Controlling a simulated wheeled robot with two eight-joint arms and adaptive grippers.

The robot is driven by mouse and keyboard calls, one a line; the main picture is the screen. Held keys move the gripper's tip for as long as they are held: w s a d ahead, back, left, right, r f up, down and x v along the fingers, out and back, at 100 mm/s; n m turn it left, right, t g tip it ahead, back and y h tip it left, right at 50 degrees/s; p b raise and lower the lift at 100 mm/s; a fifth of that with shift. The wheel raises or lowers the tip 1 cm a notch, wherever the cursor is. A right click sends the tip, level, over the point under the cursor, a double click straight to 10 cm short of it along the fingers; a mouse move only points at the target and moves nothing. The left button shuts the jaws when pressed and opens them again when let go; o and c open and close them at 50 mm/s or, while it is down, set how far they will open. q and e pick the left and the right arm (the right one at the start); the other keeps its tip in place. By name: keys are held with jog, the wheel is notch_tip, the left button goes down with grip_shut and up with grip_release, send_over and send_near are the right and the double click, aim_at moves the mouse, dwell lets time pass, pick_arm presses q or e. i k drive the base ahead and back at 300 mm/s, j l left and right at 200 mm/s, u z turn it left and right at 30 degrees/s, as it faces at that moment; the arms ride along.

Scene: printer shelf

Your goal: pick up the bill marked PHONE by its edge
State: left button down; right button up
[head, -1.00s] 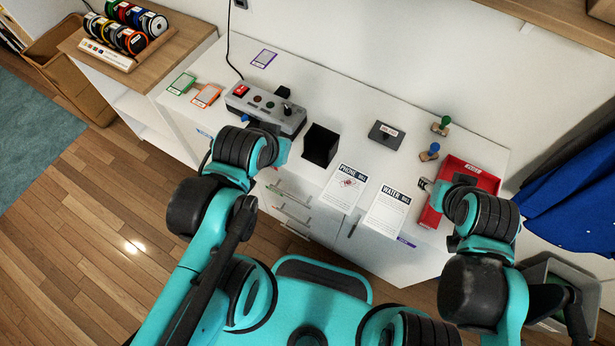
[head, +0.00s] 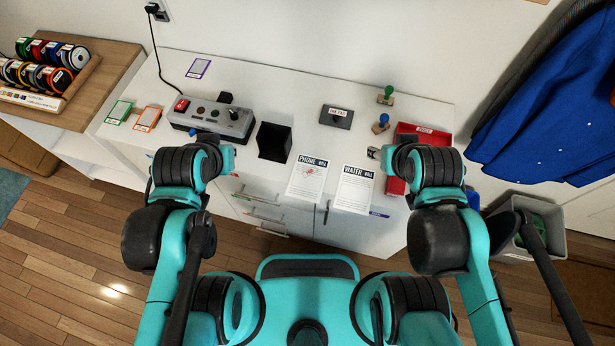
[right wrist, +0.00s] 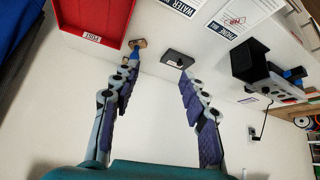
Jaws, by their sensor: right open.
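The PHONE bill (head: 307,184) is a white sheet with a dark header and a red mark. It lies on the white cabinet top, its lower end at the front edge and seeming to stick out past it. The WATER bill (head: 354,192) lies just right of it. In the right wrist view, the PHONE bill (right wrist: 238,14) is at the top, upside down. My right gripper (right wrist: 158,64) is open and empty, right of both bills in the head view, near the red tray. My left gripper (head: 218,138) is left of the black holder, its fingers mostly hidden by the wrist.
A black open box (head: 274,142) stands left of the PHONE bill. A grey control box (head: 212,121) is farther left. A dark stamp pad (head: 336,117), two stamps (head: 381,124) and a red tray (head: 424,129) are behind and right. Bare top lies behind the bills.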

aim_at(309, 174)
jog(key=k+j, duration=1.1)
jog(key=k, duration=0.2)
